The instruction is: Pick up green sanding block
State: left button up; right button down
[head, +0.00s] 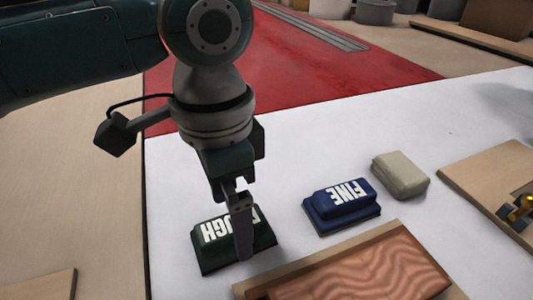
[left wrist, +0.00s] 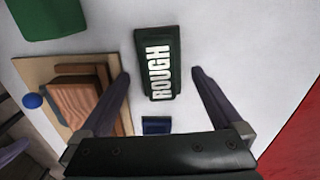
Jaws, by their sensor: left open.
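The green sanding block (head: 208,252) lies flat on the white surface in the head view, with "ROUGH" in white letters on its top. My left gripper (head: 241,232) points down over it, and one finger hides part of the block and lettering. In the left wrist view the green block (left wrist: 158,62) lies between the two spread fingers of the left gripper (left wrist: 160,74), with a gap on each side. The left gripper is open and holds nothing.
A blue block marked "FINE" (head: 343,205) and a beige block (head: 400,175) lie to the right. A wooden tray (head: 300,268) with a wavy-grained piece (head: 365,270) is in front. A wooden board (head: 490,175) is at the right edge. A red panel (head: 330,60) lies behind.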

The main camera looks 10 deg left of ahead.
pick_arm(q)
notch_tip(320, 180, down, 3)
jog(key=shift+r, duration=0.2)
pick_arm(e)
jog(key=shift+f, duration=0.45)
pick_arm(q)
jog(key=c, duration=1.4)
jog(key=shift+r, duration=0.1)
